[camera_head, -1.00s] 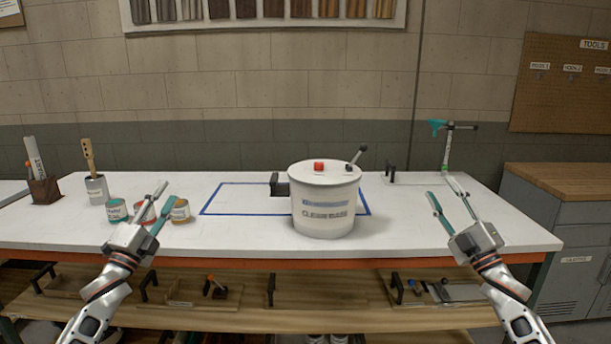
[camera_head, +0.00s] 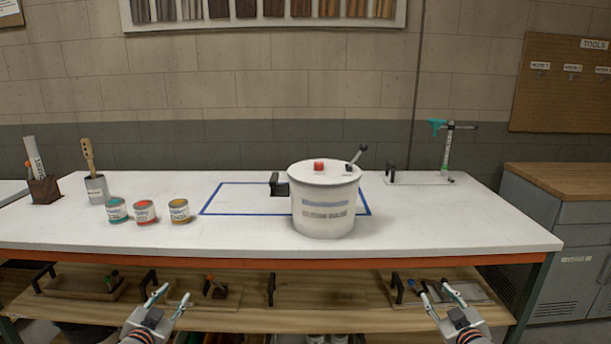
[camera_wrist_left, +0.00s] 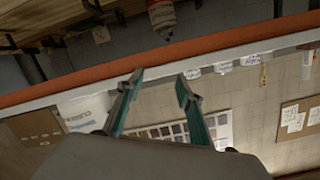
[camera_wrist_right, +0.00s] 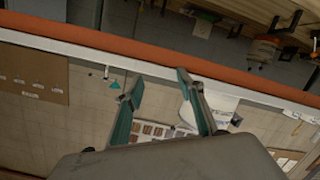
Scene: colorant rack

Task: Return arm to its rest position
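My left gripper (camera_head: 156,299) is low in front of the bench at the left, over the lower shelf in the head view. Its fingers are apart with nothing between them, as the left wrist view (camera_wrist_left: 158,92) also shows. My right gripper (camera_head: 442,296) is at a similar height at the right, in front of the bench. Its fingers are also apart and empty in the right wrist view (camera_wrist_right: 160,90). Both are clear of the bench top and hold nothing. My forearms are mostly out of the head view.
A white bucket (camera_head: 324,215) with a lid stands on the white bench top (camera_head: 430,232). Three small cans, teal (camera_head: 117,209), red (camera_head: 145,211) and yellow (camera_head: 179,210), stand at the left. The orange bench edge (camera_head: 300,264) lies just beyond my grippers.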

